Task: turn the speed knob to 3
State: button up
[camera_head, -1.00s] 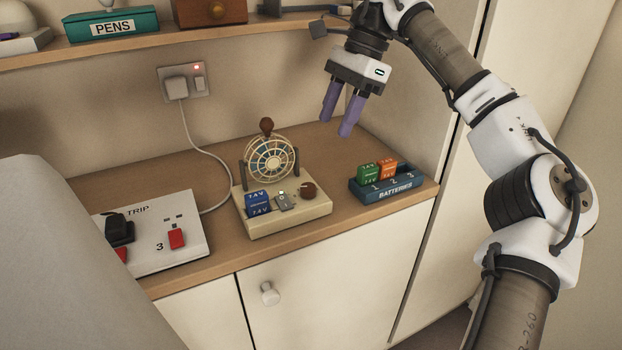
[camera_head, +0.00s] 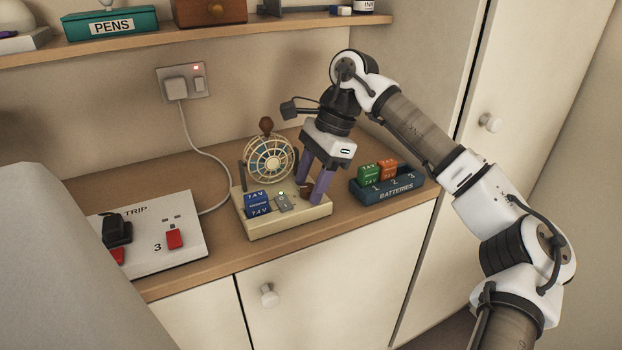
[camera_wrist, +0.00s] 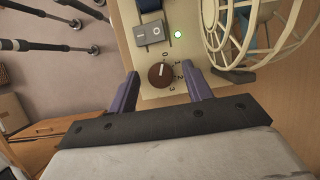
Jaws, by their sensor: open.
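The speed knob (camera_wrist: 157,77) is a round brown dial with a short pale mark, on the cream base (camera_wrist: 195,88) of a small fan. The numbers 0 to 3 curve around its side in the wrist view. The mark points toward the low-number end; I cannot tell the exact number. My gripper (camera_wrist: 161,75) is open, its two purple fingers on either side of the knob, with gaps showing. In the head view my gripper (camera_head: 310,191) points down at the base's right end, and its fingers partly hide the knob.
The caged fan wheel (camera_head: 268,160) stands behind the controls. A batteries tray (camera_head: 386,192) stands close on the right; a trip board (camera_head: 185,215) lies left.

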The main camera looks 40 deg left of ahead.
jog(key=shift+c, duration=0.4)
jog(key=c, duration=0.9)
